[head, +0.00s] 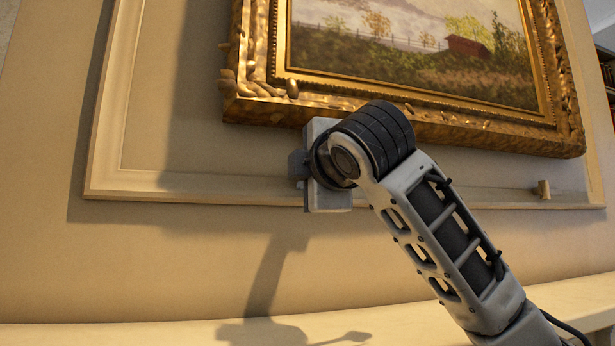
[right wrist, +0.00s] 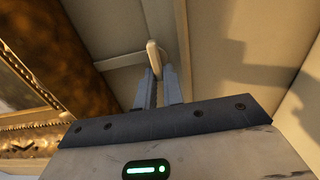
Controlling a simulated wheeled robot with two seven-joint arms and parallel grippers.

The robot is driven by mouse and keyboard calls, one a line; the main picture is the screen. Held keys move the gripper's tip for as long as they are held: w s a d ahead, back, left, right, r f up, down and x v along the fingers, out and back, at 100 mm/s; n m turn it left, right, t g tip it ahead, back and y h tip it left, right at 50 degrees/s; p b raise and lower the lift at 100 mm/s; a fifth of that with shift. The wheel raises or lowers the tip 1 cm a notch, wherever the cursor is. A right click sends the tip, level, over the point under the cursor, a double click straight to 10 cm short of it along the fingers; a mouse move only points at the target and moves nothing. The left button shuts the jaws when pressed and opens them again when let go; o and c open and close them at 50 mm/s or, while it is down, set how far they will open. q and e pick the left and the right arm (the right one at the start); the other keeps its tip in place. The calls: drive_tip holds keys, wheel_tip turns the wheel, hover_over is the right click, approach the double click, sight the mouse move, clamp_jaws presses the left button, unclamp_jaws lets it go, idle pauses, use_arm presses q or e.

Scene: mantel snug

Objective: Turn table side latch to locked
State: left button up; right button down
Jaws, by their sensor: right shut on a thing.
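My right gripper (head: 327,197) reaches up to the panel moulding under the picture frame; my own wrist hides its fingertips in the head view. In the right wrist view the fingers (right wrist: 158,80) are shut on a small cream latch (right wrist: 153,57). The latch tab stands between the fingertips, against the pale moulding. Its base is partly hidden by the fingers, so I cannot tell its exact turn. My left gripper is not in view.
A gilt-framed landscape painting (head: 440,125) hangs close above my right wrist, and its frame also shows at the left of the right wrist view (right wrist: 75,60). A pale ledge (head: 130,335) runs along below. The wall between moulding and ledge is clear.

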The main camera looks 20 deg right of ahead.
drive_tip(key=c, duration=1.5)
unclamp_jaws()
drive_tip(key=shift+s, duration=0.1)
use_arm(q)
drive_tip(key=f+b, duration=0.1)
drive_tip(key=b, duration=0.1)
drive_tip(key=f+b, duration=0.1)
drive_tip(key=b, duration=0.1)
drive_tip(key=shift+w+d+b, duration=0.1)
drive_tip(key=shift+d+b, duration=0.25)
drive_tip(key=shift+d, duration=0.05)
use_arm(e)
drive_tip(key=s, duration=1.6)
drive_tip(key=shift+d, duration=0.2)
drive_tip(key=shift+w, duration=0.1)
